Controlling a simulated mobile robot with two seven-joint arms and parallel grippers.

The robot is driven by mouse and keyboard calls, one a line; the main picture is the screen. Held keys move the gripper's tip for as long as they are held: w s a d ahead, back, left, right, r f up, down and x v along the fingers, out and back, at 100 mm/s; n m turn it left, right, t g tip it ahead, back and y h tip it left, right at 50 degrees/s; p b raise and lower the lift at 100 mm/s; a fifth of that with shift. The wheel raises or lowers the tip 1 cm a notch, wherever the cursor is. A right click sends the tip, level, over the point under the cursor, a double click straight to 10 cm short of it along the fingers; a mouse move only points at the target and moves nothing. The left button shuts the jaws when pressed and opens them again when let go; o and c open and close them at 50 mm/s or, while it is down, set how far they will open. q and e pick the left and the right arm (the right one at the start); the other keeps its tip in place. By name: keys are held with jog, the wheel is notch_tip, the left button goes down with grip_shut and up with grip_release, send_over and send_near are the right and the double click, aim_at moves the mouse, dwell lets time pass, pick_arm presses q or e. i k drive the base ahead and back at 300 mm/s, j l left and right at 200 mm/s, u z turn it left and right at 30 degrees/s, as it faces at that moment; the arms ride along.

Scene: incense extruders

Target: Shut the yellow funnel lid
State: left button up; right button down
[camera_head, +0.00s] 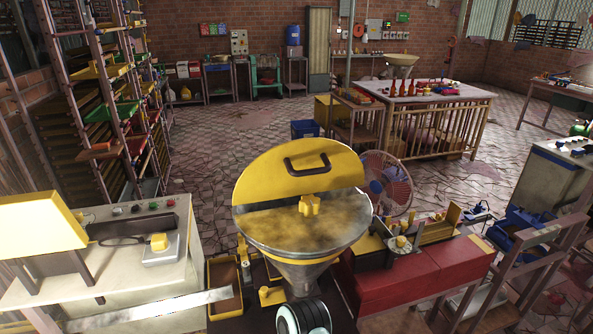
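The yellow funnel lid (262,171) is a half disc with a dark handle (307,163) on its face. It stands raised at a steep tilt, along the far side of the metal funnel (300,262). The funnel's mouth is uncovered in front of the lid, and yellow-brown powder (275,226) shows inside. A yellow knob-like part (309,205) sits at the lid's lower edge, over the middle of the mouth. Nothing is seen touching the lid or its handle. Neither of my grippers can be made out in the head view.
A red bench (425,285) with small tools stands right of the funnel, and a fan (386,182) behind it. A light-topped machine cabinet (130,265) stands to the left. A tray shelf (105,110) rises at far left. Open tiled floor (225,140) lies beyond.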

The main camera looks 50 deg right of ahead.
aim_at(305, 166)
jog(key=z, duration=1.75)
